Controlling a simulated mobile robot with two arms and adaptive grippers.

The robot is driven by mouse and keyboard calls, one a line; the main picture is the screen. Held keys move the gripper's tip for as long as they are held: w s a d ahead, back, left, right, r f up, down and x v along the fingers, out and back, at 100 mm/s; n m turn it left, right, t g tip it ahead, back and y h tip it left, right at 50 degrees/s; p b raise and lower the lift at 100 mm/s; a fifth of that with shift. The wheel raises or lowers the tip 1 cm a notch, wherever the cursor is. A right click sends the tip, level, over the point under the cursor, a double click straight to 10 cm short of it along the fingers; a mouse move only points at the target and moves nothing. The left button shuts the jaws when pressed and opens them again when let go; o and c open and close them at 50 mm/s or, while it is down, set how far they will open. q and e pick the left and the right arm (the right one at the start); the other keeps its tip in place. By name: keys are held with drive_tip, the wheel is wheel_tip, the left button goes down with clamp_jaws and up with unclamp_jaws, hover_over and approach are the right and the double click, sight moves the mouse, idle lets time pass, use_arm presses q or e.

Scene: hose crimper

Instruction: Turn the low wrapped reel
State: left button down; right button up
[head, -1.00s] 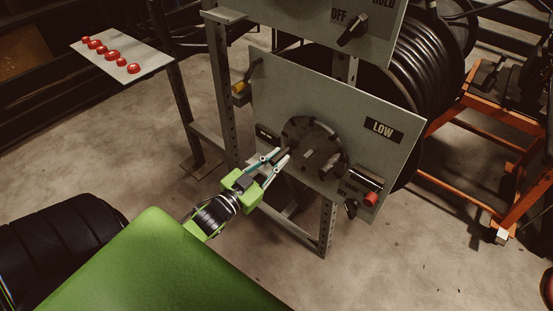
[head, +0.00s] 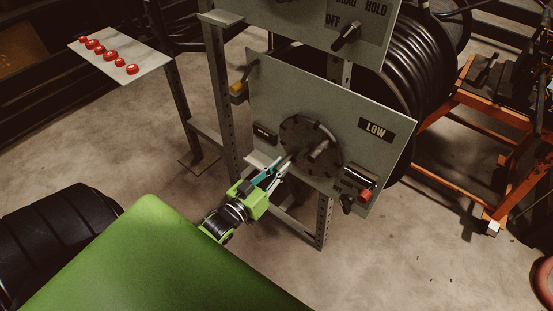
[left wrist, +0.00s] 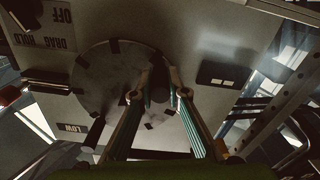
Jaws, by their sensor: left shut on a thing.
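The low reel's panel (head: 268,100) carries a "LOW" label (head: 375,130) and a dark round disc (head: 310,135) with stubby pegs. Part of the black wrapped reel (head: 412,75) shows behind the panels. My left gripper (head: 283,162) is at the disc's lower left, shut on a dark peg of the disc. In the left wrist view the disc (left wrist: 95,75) fills the middle left, and the fingers (left wrist: 158,96) stand on both sides of the dark peg, which they partly hide. Another dark peg (left wrist: 95,132) sticks out at lower left. My right gripper is not in view.
A red-ended cylinder (head: 364,195) and a black knob (head: 347,204) sit at the panel's lower right. A second panel with an OFF knob (head: 346,35) is above. Steel frame posts (head: 219,95) stand left. A tray with red parts (head: 125,55) is at upper left.

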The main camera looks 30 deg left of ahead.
use_arm(q)
drive_tip(key=shift+s+d+f, duration=0.1)
drive_tip(key=shift+d+f, duration=0.25)
drive_tip(key=shift+f, duration=0.05)
drive_tip(key=shift+r, duration=0.1)
drive_tip(key=c, duration=2)
unclamp_jaws()
drive_tip(key=shift+a+r, duration=0.1)
drive_tip(key=shift+a, duration=0.1)
drive_tip(key=s, duration=0.8)
drive_tip(key=s+a, duration=0.1)
drive_tip(key=s, duration=0.3)
